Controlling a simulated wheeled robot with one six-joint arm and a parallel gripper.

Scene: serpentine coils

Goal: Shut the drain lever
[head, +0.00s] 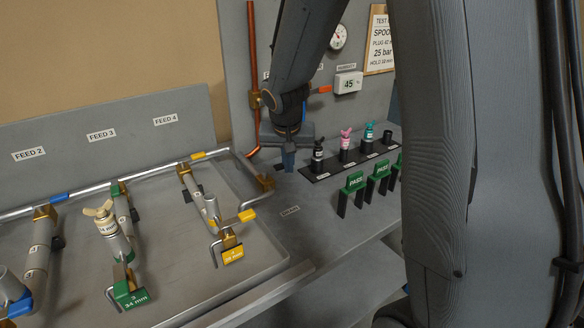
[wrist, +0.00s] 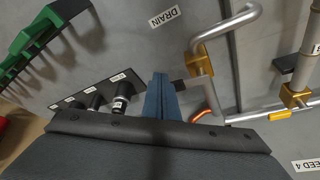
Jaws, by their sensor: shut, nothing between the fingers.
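The drain valve is a brass block (head: 265,183) on the pipe end at the right of the manifold. It also shows in the wrist view (wrist: 201,54), beside the white DRAIN label (wrist: 164,16). The lever is not clear in the head view.
A black strip (head: 350,162) with several capped bottles stands right of my gripper, with green PASS stands (head: 355,183) in front. A copper pipe (head: 253,60) runs down the back panel. Feed branches with coloured tags fill the tray (head: 240,286) at left.

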